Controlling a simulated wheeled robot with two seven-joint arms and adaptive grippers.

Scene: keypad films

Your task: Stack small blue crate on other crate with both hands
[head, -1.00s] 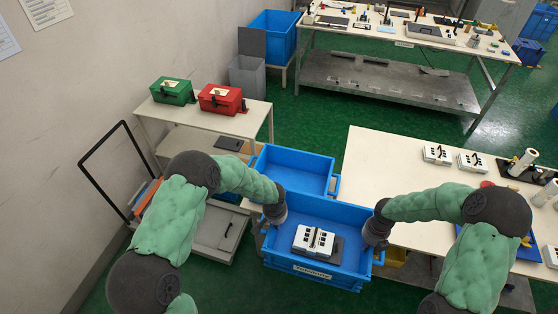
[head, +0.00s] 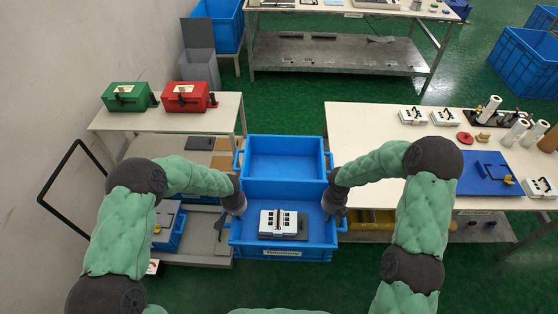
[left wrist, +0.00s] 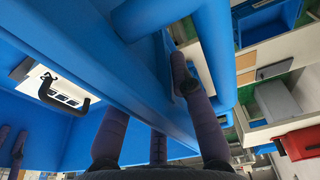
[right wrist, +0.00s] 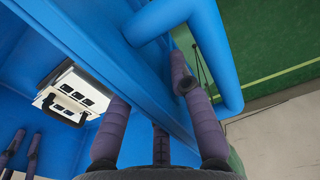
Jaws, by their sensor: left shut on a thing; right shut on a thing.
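A blue crate with a white label on its front wall (head: 283,253) is in front of me in the head view. White keypad units (head: 279,222) lie inside it on a dark flat piece. My left gripper (head: 236,203) is shut on its left wall and my right gripper (head: 334,203) on its right wall. Both wrist views show fingers on either side of the crate wall (left wrist: 100,60) (right wrist: 100,50), beside a blue handle. A second blue crate (head: 283,143) is directly behind it and looks empty. I cannot tell the height gap between them.
A pale table (head: 370,135) stands to the right, with a blue mat (head: 484,178) and keypad units. Green floor is open behind the second crate.

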